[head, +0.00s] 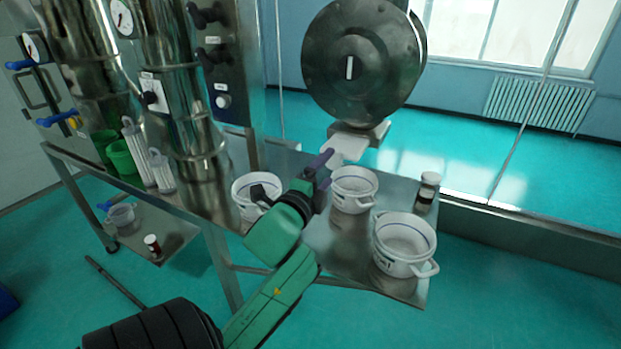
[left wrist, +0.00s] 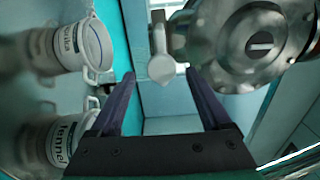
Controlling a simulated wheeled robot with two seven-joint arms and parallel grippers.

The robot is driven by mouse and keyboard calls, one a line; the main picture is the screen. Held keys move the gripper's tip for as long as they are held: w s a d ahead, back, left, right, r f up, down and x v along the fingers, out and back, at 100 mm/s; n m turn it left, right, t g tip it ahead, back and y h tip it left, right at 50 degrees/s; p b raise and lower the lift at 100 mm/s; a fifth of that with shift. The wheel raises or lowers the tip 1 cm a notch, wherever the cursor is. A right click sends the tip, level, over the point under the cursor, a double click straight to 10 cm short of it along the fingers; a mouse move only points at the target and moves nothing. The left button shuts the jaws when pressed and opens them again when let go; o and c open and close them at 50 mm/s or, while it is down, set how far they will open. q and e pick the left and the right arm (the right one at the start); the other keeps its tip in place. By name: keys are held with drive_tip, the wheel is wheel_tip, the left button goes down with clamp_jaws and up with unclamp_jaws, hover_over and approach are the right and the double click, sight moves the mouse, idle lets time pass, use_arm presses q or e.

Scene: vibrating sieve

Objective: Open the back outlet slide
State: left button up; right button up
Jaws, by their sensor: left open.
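The sieve's round metal drum (head: 362,62) shows at the upper middle of the head view, and at the upper right of the left wrist view (left wrist: 255,45). A pale outlet piece with a flat tab (head: 345,147) sticks out below it. In the left wrist view its rounded pale tab (left wrist: 161,69) appears between my fingertips in the picture. My left gripper (head: 322,161) is open, with its dark purple fingers close to the tab; contact cannot be told. In the left wrist view the fingers (left wrist: 160,74) stand apart on either side. My right gripper is not in view.
White labelled pots stand on the metal table: one beside my gripper (head: 353,190), one at right (head: 404,245), one at left (head: 256,188). A small lidded jar (head: 428,188) stands at the right edge. Tall steel columns and green containers are at left.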

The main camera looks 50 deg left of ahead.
use_arm(q)
drive_tip(key=p+v, duration=0.7)
drive_tip(key=v, duration=0.3)
drive_tip(key=shift+r, duration=0.1)
